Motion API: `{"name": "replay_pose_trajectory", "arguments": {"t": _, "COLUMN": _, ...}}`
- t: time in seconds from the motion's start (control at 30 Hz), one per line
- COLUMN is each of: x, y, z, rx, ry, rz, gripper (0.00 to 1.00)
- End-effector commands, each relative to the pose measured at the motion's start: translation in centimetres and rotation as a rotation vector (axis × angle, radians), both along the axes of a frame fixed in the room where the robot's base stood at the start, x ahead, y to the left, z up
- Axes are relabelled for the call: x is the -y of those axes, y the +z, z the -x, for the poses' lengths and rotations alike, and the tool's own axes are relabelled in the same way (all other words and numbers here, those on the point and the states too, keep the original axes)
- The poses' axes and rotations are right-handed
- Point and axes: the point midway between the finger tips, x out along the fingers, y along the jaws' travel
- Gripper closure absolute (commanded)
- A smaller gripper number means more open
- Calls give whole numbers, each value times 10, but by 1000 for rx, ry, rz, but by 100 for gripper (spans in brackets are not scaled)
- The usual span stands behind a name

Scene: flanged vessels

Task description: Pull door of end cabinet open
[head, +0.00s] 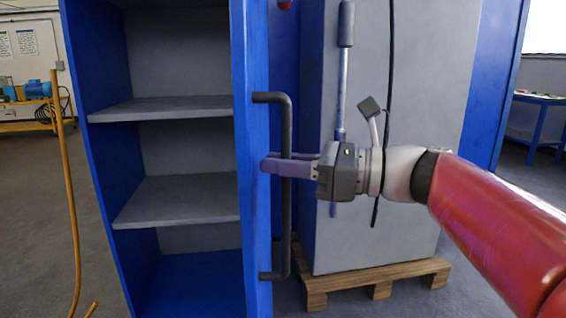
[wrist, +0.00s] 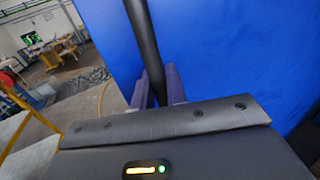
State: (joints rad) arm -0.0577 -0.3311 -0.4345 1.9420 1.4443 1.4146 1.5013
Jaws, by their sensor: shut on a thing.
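The blue cabinet (head: 160,285) stands open at the left of the head view, with bare grey shelves inside. Its blue door (head: 250,200) shows as a narrow upright panel, seen almost edge-on. A long dark bar handle (head: 286,225) runs upright on the door's right side. My gripper (head: 272,164) reaches in from the right and is shut on the handle at about mid-height. In the wrist view the handle (wrist: 142,40) passes between the two fingers of my gripper (wrist: 156,88), with blue door surface behind. The door's hinge side is hidden.
A tall grey cabinet (head: 350,240) stands on a wooden pallet (head: 375,290) just behind my gripper. A yellow post (head: 68,190) stands at the left. A blue table (head: 540,125) is at the far right. Open floor (head: 40,220) lies to the left.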

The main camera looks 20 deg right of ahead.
Motion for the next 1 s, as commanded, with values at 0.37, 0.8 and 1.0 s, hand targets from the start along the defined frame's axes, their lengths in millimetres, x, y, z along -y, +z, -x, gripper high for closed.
{"name": "replay_pose_trajectory", "arguments": {"t": 0.37, "x": -2, "y": 0, "z": 2, "rx": 0, "ry": 9, "rz": 1, "gripper": 78}}
{"name": "replay_pose_trajectory", "arguments": {"t": 0.8, "x": 5, "y": 0, "z": 3, "rx": 0, "ry": 2, "rz": 0, "gripper": 68}}
{"name": "replay_pose_trajectory", "arguments": {"t": 1.0, "x": 33, "y": 0, "z": 18, "rx": 0, "ry": 0, "rz": 0, "gripper": 68}}
